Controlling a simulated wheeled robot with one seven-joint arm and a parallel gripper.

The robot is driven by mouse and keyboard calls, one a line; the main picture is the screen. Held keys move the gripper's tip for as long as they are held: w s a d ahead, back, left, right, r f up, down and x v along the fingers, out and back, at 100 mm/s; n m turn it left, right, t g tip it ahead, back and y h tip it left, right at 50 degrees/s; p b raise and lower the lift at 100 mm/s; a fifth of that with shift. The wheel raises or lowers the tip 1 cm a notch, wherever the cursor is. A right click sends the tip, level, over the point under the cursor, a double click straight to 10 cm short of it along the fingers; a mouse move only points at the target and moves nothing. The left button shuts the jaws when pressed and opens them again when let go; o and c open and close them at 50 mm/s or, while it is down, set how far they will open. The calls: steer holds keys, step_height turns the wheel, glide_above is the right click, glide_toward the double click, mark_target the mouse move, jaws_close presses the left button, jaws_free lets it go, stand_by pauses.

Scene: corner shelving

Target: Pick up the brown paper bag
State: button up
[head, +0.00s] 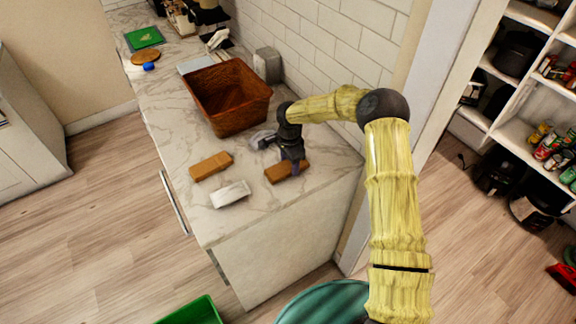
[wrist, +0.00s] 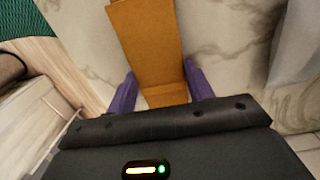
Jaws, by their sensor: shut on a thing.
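A brown paper bag (head: 287,172) lies on the marble counter, near its right end, below my gripper (head: 289,164). In the wrist view the bag (wrist: 145,40) runs lengthwise between the two purple fingers of my gripper (wrist: 160,76). The fingers are shut on its near end, one on each side. In the head view the bag looks to be on or very close to the counter; I cannot tell if there is a gap. A second, similar brown packet (head: 211,166) lies to the left.
A white packet (head: 231,194) lies in front, near the counter edge. A wicker basket (head: 228,95) stands behind, and a crumpled clear item (head: 262,139) is beside my gripper. The tiled wall (head: 330,52) is close behind. A green container (head: 192,312) is at the bottom.

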mark_target(290, 165)
step_height(290, 165, up, 10)
steer(key=b, duration=0.3)
stand_by(0.8)
